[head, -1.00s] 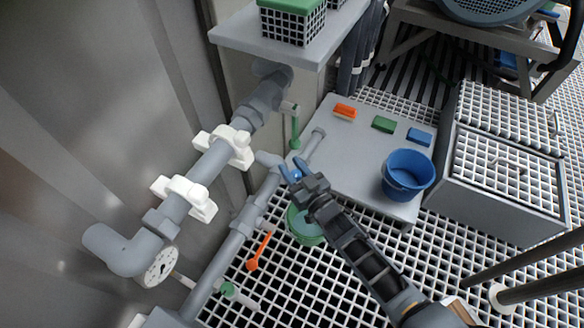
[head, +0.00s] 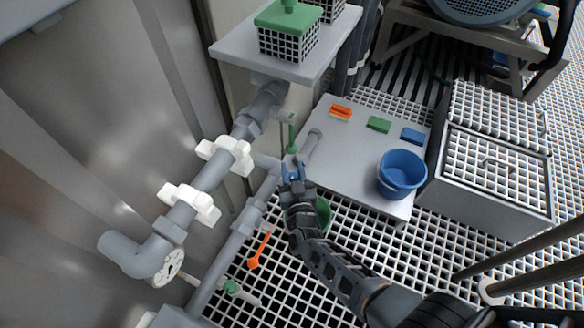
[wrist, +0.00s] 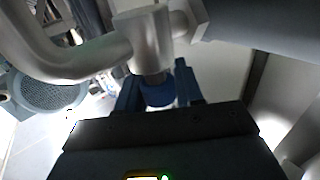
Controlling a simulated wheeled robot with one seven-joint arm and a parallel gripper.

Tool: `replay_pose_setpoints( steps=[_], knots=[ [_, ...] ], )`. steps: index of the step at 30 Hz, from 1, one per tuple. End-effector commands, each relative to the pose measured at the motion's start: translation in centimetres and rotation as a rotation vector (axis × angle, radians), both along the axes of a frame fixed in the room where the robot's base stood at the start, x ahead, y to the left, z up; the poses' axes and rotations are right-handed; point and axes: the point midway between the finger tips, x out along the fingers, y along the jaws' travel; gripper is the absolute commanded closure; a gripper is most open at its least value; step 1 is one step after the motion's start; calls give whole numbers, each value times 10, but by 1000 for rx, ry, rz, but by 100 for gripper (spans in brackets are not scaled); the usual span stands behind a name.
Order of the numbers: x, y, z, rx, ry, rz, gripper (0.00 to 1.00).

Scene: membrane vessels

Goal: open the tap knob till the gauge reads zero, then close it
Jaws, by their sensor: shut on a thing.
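The tap knob (wrist: 158,92) is blue and sits under a grey tap body (wrist: 150,40) in the wrist view. My gripper (wrist: 158,97) is shut on it, one blue finger on each side. In the head view my gripper (head: 293,170) is at the pipe's side outlet, and its fingers mostly hide the knob. The round white gauge (head: 168,267) is at the lower left, below the pipe elbow. It is seen at a slant, and its reading is too small to tell.
A green bucket (head: 323,213) stands on the grating, partly behind my arm. A grey platform (head: 350,160) holds a blue bucket (head: 402,172) and several brushes. A grey shelf (head: 235,52) with green-topped baskets overhangs above. An orange tool (head: 259,248) lies left of my arm.

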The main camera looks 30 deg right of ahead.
Motion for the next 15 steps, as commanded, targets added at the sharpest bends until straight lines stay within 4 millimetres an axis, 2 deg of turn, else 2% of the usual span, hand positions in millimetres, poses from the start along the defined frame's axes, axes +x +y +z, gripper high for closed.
replay_pose_setpoints(
  steps=[15],
  knots=[
    [0, -1, 1, 0, -3, -47, 94]
  ],
)
